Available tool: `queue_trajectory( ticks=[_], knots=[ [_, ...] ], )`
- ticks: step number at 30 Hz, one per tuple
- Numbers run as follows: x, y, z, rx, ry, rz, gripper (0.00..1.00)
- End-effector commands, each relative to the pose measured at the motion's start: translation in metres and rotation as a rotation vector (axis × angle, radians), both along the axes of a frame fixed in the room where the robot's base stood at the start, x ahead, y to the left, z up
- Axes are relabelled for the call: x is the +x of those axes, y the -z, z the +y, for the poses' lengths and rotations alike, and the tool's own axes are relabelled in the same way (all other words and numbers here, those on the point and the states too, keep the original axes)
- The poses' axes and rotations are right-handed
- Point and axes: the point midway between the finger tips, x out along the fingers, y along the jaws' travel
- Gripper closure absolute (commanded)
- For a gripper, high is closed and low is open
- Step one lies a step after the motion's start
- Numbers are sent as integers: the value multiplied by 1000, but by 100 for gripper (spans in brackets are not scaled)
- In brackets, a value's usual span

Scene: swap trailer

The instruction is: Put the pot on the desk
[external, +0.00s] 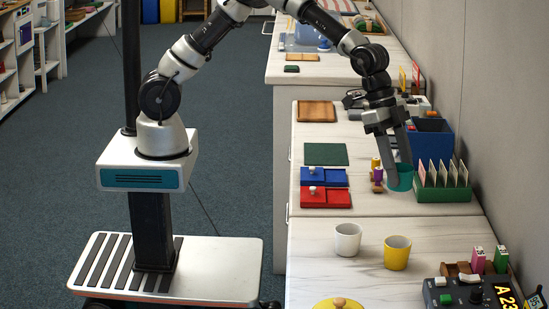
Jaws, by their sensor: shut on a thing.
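A small teal pot (401,182) is at the back part of the white desk (350,200), left of the green card holder. My gripper (399,172) reaches down to it from above, with its fingers at the pot's rim. It is shut on the pot. The near finger covers part of the pot's left side. Whether the pot's base touches the desk top I cannot tell.
A green holder with upright cards (445,194) stands close on the right, with a blue bin (430,148) behind it. Small purple and yellow pieces (377,175) are close on the left. A white cup (348,239) and yellow cup (396,254) stand nearer the camera.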

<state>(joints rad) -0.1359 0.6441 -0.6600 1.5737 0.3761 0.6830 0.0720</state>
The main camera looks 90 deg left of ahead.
Motion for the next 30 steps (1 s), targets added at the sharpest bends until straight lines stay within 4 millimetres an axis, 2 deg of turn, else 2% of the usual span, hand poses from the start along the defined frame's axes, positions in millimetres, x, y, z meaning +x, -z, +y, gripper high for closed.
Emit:
queue_trajectory(
  ticks=[1, 6, 10, 14, 18, 23, 27, 30],
  knots=[
    [7, 1, 29, 4, -62, -1, 75],
    [19, 6, 122, 4, -279, -2, 75],
    [19, 8, 194, 3, -445, -3, 75],
    [11, 8, 265, 3, -615, -3, 75],
    [-7, 7, 340, 3, -801, -3, 75],
    [-39, 4, 421, 2, -1016, -2, 75],
    [-76, 0, 487, 3, -1205, -2, 75],
    [-104, -4, 528, 3, -1330, -4, 75]
  ],
)
